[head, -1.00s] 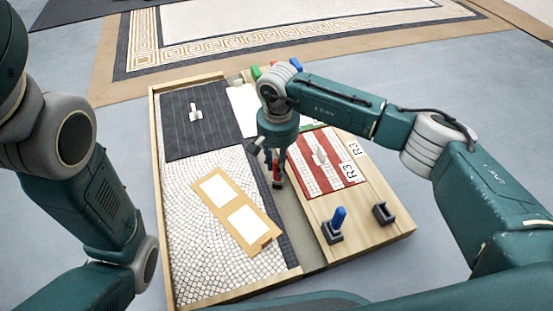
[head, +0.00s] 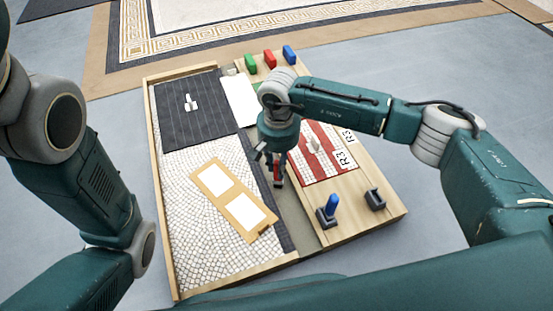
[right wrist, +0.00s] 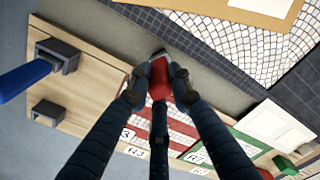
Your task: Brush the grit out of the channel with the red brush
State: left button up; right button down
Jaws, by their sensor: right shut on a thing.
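My right gripper (head: 277,172) is shut on the red brush (head: 278,183) and points down over the channel. The channel (head: 296,219) is a grey-brown strip between the mosaic panel and the wooden board. In the right wrist view the brush (right wrist: 160,80) sits between the fingers of the gripper (right wrist: 157,88), its tip over the channel (right wrist: 217,88). I cannot tell whether the bristles touch the channel floor. I cannot make out separate grit. My left gripper is out of view; only the left arm shows.
A blue handle (head: 332,206) stands in a holder beside an empty holder (head: 375,199). Green (head: 250,62), red (head: 269,58) and blue (head: 289,53) blocks stand at the far end.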

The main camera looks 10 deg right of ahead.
jog(key=shift+s, duration=0.35)
jog(key=shift+r+p, duration=1.6)
jog(key=shift+r, duration=0.95)
